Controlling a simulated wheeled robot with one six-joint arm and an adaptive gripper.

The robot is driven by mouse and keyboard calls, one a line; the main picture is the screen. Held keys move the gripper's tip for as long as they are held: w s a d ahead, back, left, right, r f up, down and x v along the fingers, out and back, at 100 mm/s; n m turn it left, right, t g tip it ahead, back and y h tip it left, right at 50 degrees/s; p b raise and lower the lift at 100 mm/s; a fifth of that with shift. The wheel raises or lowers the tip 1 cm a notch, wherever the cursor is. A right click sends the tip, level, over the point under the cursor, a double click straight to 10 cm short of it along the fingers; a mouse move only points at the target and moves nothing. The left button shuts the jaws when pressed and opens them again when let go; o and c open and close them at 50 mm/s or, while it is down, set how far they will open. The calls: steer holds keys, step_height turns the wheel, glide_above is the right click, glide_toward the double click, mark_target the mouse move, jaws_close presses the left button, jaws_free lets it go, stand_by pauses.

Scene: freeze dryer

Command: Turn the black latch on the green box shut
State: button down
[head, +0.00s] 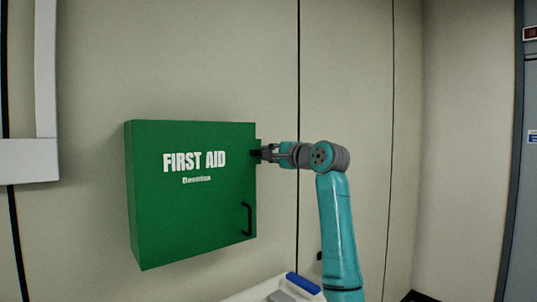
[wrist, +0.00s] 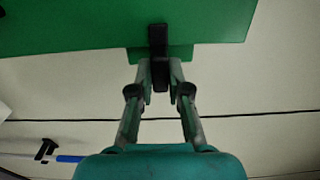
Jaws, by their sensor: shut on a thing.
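The green box (head: 180,210), marked FIRST AID, hangs on the wall at the left of the head view, its door flush with the body as far as I can see. It also shows along the top of the wrist view (wrist: 80,25). The black latch (wrist: 157,38) sits at the box's right edge and reaches over the edge of the door. My gripper (wrist: 160,78) is shut on the lower end of the latch, one finger on each side. In the head view, my gripper (head: 268,153) meets the box's right edge and covers most of the latch.
A black handle (head: 247,219) is on the box's front at lower right. Below stands a white surface (head: 255,292) with a blue item (head: 303,283) on it. A white frame (head: 45,100) is on the wall at upper left. The wall right of my arm is bare.

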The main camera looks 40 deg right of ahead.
stand_by(0.3)
steer(key=c, duration=1.1)
jaws_free()
steer(key=s, duration=1.2)
steer(key=shift+d, duration=0.25)
